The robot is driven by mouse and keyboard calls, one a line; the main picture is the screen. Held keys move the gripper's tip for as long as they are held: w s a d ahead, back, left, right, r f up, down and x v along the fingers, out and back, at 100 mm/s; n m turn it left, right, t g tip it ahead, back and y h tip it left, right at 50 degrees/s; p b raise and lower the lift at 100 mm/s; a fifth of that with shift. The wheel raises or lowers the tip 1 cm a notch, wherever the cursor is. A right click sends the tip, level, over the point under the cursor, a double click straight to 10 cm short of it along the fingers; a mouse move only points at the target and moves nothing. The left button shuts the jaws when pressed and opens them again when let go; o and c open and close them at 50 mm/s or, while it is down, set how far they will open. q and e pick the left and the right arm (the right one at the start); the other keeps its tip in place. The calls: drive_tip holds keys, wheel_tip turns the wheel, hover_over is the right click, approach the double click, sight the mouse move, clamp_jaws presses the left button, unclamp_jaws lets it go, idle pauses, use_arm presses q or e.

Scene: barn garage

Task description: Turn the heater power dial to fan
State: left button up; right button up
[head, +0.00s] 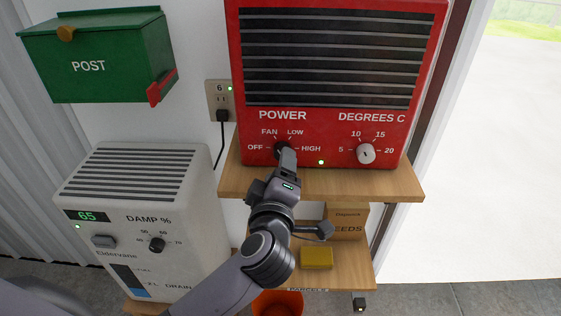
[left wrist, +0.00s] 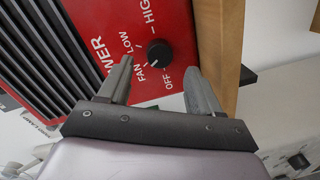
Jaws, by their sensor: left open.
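The red heater (head: 335,100) stands on a wooden shelf in the head view. Its black power dial (head: 280,147) is at the lower left of its front, with OFF, FAN, LOW and HIGH marked around it. My left gripper (head: 287,156) is at the dial and partly covers it. In the left wrist view the round dial (left wrist: 159,53) shows between and just beyond the two spread fingers of the left gripper (left wrist: 160,68). The fingers do not appear to touch it. My right gripper is not in view.
A white temperature knob (head: 365,154) sits right of the dial. The wooden shelf (head: 320,183) juts out below the heater. A white dehumidifier (head: 140,215) stands at lower left, and a green post box (head: 95,55) hangs above it. A yellow block (head: 316,258) lies on the lower shelf.

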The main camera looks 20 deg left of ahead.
use_arm(q)
drive_tip(key=shift+v, duration=1.55)
drive_tip(key=shift+a, duration=0.1)
